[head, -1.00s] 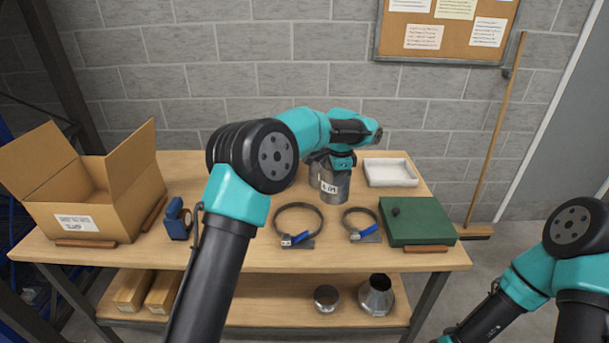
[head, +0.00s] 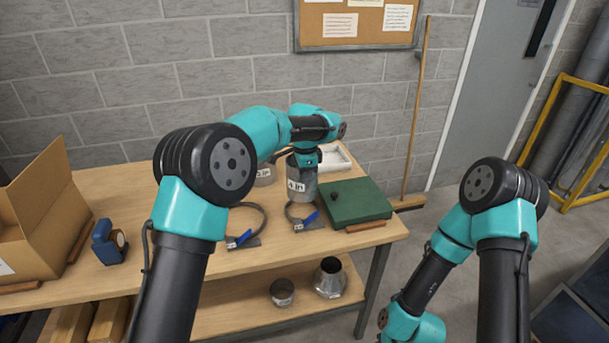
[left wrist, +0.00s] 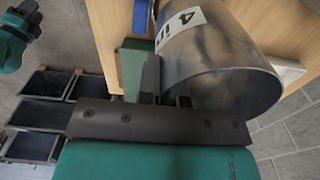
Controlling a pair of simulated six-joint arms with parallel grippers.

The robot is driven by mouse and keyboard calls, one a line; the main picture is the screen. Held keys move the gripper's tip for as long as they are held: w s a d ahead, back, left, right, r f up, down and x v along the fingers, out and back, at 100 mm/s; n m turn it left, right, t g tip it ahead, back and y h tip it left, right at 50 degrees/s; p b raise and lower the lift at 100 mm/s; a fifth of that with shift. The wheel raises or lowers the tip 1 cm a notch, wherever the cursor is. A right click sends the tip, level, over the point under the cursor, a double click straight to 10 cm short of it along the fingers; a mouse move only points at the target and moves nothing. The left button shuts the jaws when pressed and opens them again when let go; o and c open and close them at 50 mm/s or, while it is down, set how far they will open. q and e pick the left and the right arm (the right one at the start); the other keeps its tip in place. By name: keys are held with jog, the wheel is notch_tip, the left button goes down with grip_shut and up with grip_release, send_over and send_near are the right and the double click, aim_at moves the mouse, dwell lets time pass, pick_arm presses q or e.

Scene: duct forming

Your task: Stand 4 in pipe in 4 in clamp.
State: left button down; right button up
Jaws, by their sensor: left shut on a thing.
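The grey metal 4 in pipe (head: 300,188) is upright, with its white label facing the head camera. My left gripper (head: 305,161) is shut on its upper rim; the left wrist view shows the fingers (left wrist: 167,92) at the wall of the pipe (left wrist: 222,68). The pipe is just behind the smaller ring clamp (head: 289,213), which lies on the bench with a blue handle. The pipe hides the clamp's far side, and I cannot tell whether its bottom clears the bench. My right arm is at the lower right; its gripper is out of frame.
A larger ring clamp (head: 262,212) lies to the left. Another metal pipe (head: 265,175) stands behind my left arm. A blue tape dispenser (head: 106,243) and cardboard box (head: 38,220) are at left.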

aim_at(305, 196)
pick_arm(q)
jog(key=shift+f, duration=4)
jog(key=c, duration=1.2)
grip_release()
notch_tip(305, 196, up, 18)
jog(key=shift+f, duration=0.25)
